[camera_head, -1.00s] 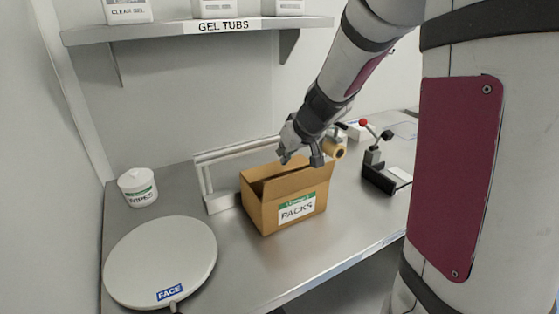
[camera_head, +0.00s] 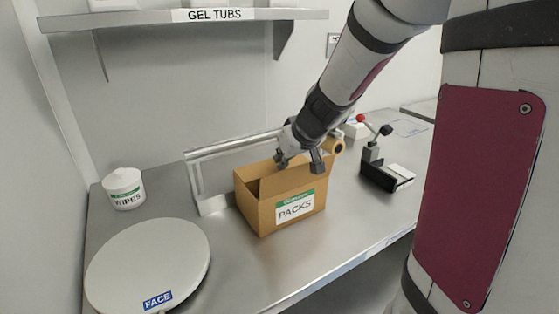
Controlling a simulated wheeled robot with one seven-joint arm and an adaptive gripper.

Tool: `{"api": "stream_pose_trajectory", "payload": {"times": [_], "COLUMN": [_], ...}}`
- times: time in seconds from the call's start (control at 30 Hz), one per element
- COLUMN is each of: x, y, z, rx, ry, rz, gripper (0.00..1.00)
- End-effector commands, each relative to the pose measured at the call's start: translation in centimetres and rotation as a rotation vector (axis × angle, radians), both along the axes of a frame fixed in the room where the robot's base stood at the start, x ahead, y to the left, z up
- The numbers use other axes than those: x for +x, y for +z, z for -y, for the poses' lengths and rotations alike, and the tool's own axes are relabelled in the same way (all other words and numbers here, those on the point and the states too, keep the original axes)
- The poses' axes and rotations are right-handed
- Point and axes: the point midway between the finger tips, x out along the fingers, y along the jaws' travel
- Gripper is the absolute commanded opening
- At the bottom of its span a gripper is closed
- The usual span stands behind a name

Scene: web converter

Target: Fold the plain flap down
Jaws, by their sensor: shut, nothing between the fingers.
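A plain brown panel (camera_head: 285,184) rises above the labelled face, and another edge stands at the back left. I cannot tell for sure which of these is the plain flap. My gripper (camera_head: 299,164) is at the box's top, over its back right part, pointing down. It is shut and holds nothing. It hides part of the far rim, and I cannot tell whether it touches the cardboard.
A metal rail frame (camera_head: 202,180) stands close behind the box. A round FACE plate (camera_head: 148,262) and a WIPES tub (camera_head: 124,190) are at left. A black lever device (camera_head: 380,168) and a tan roll (camera_head: 334,146) are at right. Bench front of the box is clear.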

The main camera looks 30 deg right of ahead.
Motion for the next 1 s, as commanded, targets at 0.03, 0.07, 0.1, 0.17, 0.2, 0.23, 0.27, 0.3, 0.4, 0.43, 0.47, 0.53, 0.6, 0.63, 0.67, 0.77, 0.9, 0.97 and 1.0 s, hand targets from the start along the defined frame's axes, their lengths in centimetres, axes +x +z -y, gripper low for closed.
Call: {"api": "stream_pose_trajectory", "payload": {"times": [0.03, 0.07, 0.1, 0.17, 0.2, 0.23, 0.27, 0.3, 0.4, 0.43, 0.47, 0.53, 0.6, 0.63, 0.67, 0.77, 0.9, 0.97, 1.0], "x": [0.0, 0.0, -0.1, -0.2, -0.2, -0.3, -0.3, -0.3, -0.3, -0.3, -0.3, -0.3, -0.3, -0.3, -0.3, -0.3, -0.3, -0.3, -0.3], "y": [-0.4, -0.5, -0.5, -0.5, -0.6, -0.5, -0.5, -0.5, -0.5, -0.5, -0.5, -0.5, -0.5, -0.4, -0.4, 0.0, 0.7, 1.0, 1.2], "z": [0.0, 0.0, 0.0, 0.0, 0.0, 0.0, 0.0, 0.0, 0.0, 0.0, 0.0, 0.0, 0.0, 0.0, 0.0, -0.1, -0.1, -0.1, 0.0], "rx": [-0.001, -0.001, -0.001, 0.001, 0.001, 0.001, 0.001, 0.001, 0.001, 0.001, 0.001, 0.001, 0.001, 0.002, 0.002, 0.002, 0.001, 0.0, 0.0], "ry": [-0.001, -0.001, -0.001, -0.001, -0.001, 0.0, 0.0, 0.0, 0.0, 0.0, 0.0, 0.0, 0.0, 0.0, 0.0, 0.001, 0.001, 0.001, 0.001], "rz": [-0.001, -0.001, -0.002, -0.004, -0.004, -0.005, -0.005, -0.006, -0.006, -0.006, -0.006, -0.006, -0.006, -0.006, -0.006, -0.005, -0.004, -0.003, -0.003], "gripper": [0.0, 0.0, 0.0, 0.0, 0.0, 0.0, 0.0, 0.0, 0.0, 0.0, 0.0, 0.0, 0.0, 0.0, 0.0, 0.0, 0.0, 0.0, 0.0]}}
